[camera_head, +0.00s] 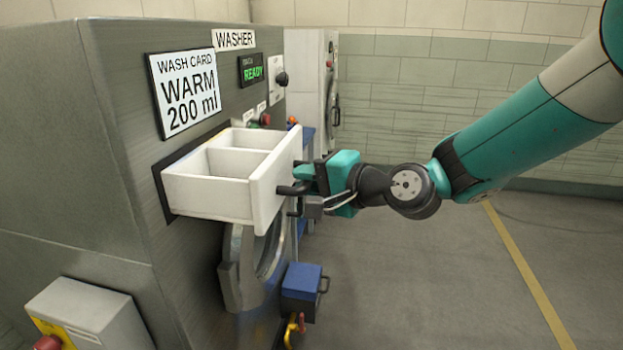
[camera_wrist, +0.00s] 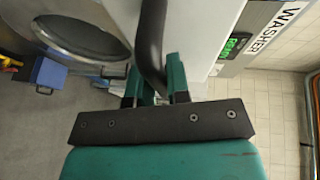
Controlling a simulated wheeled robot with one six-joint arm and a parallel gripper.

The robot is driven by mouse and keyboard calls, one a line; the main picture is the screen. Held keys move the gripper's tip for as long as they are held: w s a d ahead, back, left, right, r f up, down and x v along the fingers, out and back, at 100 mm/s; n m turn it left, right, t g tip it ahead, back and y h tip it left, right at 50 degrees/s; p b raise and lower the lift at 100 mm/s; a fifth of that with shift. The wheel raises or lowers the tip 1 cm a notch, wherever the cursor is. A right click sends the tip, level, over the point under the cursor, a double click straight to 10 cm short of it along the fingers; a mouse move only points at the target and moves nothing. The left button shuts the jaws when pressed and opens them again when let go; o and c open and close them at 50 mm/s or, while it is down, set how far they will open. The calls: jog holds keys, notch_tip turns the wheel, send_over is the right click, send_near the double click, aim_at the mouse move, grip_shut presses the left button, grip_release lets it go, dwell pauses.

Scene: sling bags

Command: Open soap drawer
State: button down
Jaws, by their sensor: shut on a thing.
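The soap drawer (camera_head: 228,179) is a white tray with compartments. It stands pulled out from the front of the grey washer (camera_head: 110,130), and its inside shows empty. My gripper (camera_head: 302,180) is at the drawer's front face, shut on the dark handle. In the wrist view the dark handle (camera_wrist: 151,40) runs down between the teal fingers of my gripper (camera_wrist: 158,85). The drawer's white front (camera_wrist: 196,30) lies just beyond the fingers. The fingertips are partly hidden by the handle and the gripper body.
A wash card (camera_head: 186,92) reading "WARM 200 ml" and a green READY display (camera_head: 251,70) are on the washer. The round door (camera_head: 252,265) is below the drawer. The floor to the right is clear.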

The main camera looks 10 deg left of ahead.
jog(key=c, duration=1.1)
grip_release()
jog(key=b+v, duration=0.3)
jog(key=v, duration=1.4)
jog(key=shift+d, duration=0.2)
jog(key=shift+r, duration=0.15)
jog(key=s+d+n+g+h+p, duration=0.3)
jog(key=s+n+g+h, duration=0.1)
jog(key=s, duration=0.5)
jog(key=s+d+n+g+h+p, duration=0.2)
jog(key=s+n+g+h+p, duration=0.1)
jog(key=s+n, duration=0.5)
jog(key=s+h+p, duration=0.1)
jog(key=h, duration=0.1)
jog(key=shift+s+d+f+g+h, duration=0.2)
jog(key=shift+s+d+g+h, duration=0.1)
jog(key=shift+d+g+h, duration=0.1)
